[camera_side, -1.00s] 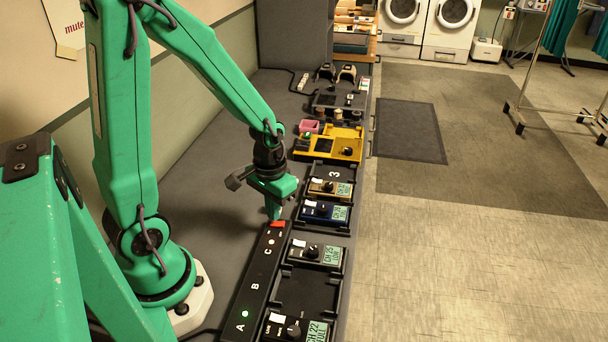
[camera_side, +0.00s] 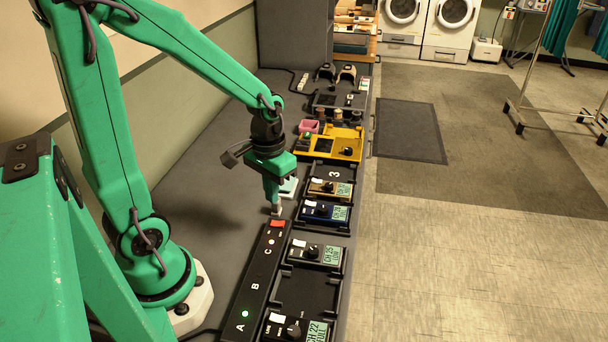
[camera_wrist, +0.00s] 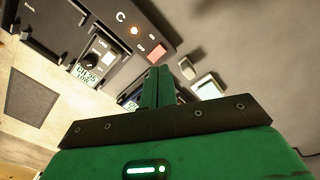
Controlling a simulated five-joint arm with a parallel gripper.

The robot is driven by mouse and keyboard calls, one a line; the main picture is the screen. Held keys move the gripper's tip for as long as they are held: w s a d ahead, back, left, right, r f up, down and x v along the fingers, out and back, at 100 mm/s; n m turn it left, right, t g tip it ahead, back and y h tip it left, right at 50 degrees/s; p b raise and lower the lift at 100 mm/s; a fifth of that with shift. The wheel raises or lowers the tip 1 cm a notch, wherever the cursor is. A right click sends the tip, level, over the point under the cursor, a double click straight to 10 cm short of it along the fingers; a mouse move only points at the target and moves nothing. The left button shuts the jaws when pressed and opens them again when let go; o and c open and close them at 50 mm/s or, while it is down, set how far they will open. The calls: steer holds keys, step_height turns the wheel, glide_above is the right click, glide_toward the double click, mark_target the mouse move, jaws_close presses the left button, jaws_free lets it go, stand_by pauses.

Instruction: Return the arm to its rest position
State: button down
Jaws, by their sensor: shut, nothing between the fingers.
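My green gripper (camera_side: 277,209) points down just behind the far end of the black strip (camera_side: 250,290) marked A, B and C. Its fingers are together with nothing between them; they also show closed in the wrist view (camera_wrist: 157,85). A red switch (camera_side: 278,223) sits at the strip's far end, close to the fingertips; it also shows in the wrist view (camera_wrist: 157,53). I cannot tell from the side view how high the tips are above the surface.
Packs with green labels, including one marked CH 25 (camera_side: 316,253), sit in black trays right of the strip. A small white-topped block (camera_side: 289,186) is close behind my gripper. The grey bench left of it is clear.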

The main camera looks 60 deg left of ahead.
steer(key=shift+r, duration=0.15)
steer(key=s+d+r+m+t, duration=0.1)
steer(key=s+d+r+t, duration=0.1)
steer(key=r, duration=0.5)
steer(key=s+d+r+m+t, duration=0.2)
steer(key=d+r+t, duration=0.1)
steer(key=r, duration=0.4)
steer(key=shift+s+t, duration=0.3)
steer(key=shift+s, duration=0.05)
